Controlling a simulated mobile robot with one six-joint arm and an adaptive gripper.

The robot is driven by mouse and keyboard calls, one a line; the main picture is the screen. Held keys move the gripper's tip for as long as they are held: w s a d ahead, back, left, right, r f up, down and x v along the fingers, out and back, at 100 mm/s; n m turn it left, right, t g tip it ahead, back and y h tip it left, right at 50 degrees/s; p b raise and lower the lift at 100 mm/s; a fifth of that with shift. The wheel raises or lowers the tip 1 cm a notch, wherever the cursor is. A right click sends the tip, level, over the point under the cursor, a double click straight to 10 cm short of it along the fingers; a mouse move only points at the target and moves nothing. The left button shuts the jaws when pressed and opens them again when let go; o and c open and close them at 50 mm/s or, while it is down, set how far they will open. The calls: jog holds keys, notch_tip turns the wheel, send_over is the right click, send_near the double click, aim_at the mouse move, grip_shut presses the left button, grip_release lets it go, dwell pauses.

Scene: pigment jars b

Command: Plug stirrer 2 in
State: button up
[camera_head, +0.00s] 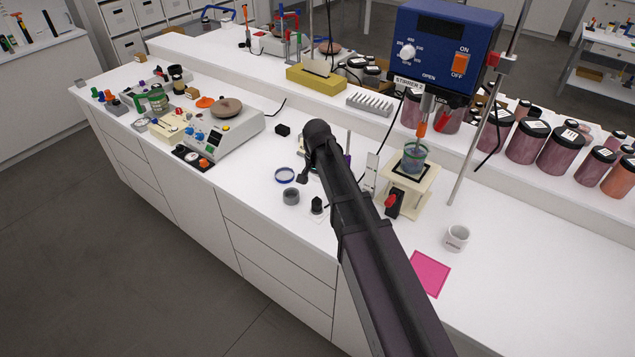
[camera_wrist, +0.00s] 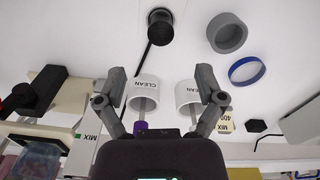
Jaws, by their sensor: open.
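Stirrer 2 (camera_head: 447,45) is a blue box with a white knob and an orange on/off switch, on a rod above the bench. Its label reads STIRRER 2. A black cord hangs beside it. A round black piece (camera_wrist: 160,27), possibly a plug, stands on the bench with a black cord running from it. It also shows in the head view (camera_head: 317,206). In the head view my arm mostly hides the gripper. No socket is clearly identifiable.
A grey ring (camera_head: 291,197) and a blue ring (camera_head: 286,174) lie left of the black piece. A small black block (camera_head: 283,129) lies behind.

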jog(key=shift+s+a+f+b, duration=0.9)
jog(key=shift+s+f+b, duration=0.8)
jog(key=shift+s, duration=2)
jog(key=w+a, duration=0.2)
jog(key=w, duration=0.3)
jog(key=w+a+f+b, duration=0.1)
jog(key=w+a, duration=0.1)
jog(key=w, duration=0.2)
jog(key=w+a, duration=0.2)
jog(key=w, duration=0.3)
jog(key=shift+w+a+f+b, duration=0.3)
jog(key=shift+a+f, duration=0.1)
jog(key=s+d+n, duration=0.1)
jog(key=s+d, duration=0.5)
jog(key=s+d+n, duration=0.1)
jog(key=s+d, duration=0.4)
jog(key=d, duration=0.1)
jog(key=shift+s+d, duration=0.3)
jog(key=shift+s, duration=0.05)
jog(key=s+d+n, duration=0.1)
jog(key=s+d, duration=0.2)
jog(key=s, duration=0.2)
jog(key=s+d+n, duration=0.1)
jog(key=s+d, duration=0.3)
jog(key=s+d+n, duration=0.1)
jog(key=s+d, duration=0.2)
jog(key=s, duration=0.2)
jog(key=shift+s+d, duration=0.25)
jog(key=shift+s, duration=0.05)
